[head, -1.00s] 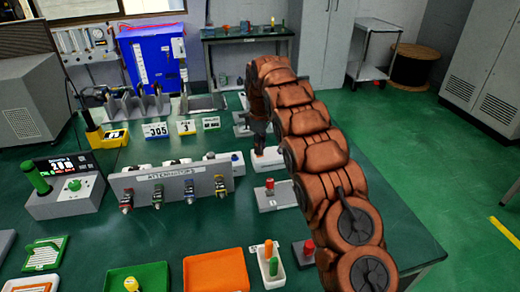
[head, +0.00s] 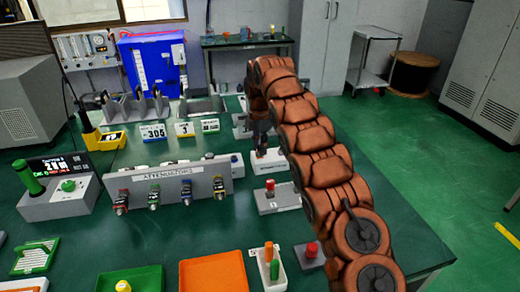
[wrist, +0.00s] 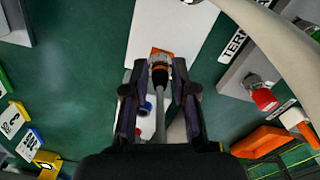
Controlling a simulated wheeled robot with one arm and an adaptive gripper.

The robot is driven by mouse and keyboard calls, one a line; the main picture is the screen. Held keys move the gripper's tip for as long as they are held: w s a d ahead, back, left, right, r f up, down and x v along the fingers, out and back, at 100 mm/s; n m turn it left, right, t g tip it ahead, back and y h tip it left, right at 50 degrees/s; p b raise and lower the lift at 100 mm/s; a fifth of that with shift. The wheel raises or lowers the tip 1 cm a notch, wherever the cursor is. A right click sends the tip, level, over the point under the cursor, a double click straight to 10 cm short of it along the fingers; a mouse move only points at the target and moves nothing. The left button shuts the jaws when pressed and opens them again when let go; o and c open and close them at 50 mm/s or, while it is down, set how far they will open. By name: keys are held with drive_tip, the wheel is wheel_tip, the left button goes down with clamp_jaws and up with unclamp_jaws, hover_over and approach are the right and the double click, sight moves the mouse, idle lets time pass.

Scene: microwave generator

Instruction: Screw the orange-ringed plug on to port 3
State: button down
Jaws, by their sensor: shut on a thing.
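In the wrist view my gripper (wrist: 159,92) is shut on the orange-ringed plug (wrist: 159,72), which has a dark body. A grey cable runs from the plug back between the fingers. A metallic tip or fitting shows just ahead of the plug; I cannot tell whether they touch. In the head view my gripper (head: 262,146) points down beside a white block (head: 270,159) on the bench, and the plug is too small to make out. A card marked 3 (head: 184,128) stands behind the attenuator panel. I cannot tell which fitting is port 3.
The attenuator panel (head: 168,182) with several coloured connectors stands left of my gripper. A red-capped fitting on a grey block (head: 278,198) is nearby; a red cap (wrist: 264,98) also shows in the wrist view. Orange (head: 213,272) and green trays lie in front. Green bench surface between is clear.

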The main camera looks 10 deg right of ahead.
drive_tip(key=shift+a+n+b, duration=0.1)
drive_tip(key=shift+n+b, duration=0.2)
drive_tip(key=shift+n, duration=1.6)
drive_tip(key=c, duration=0.9)
unclamp_jaws()
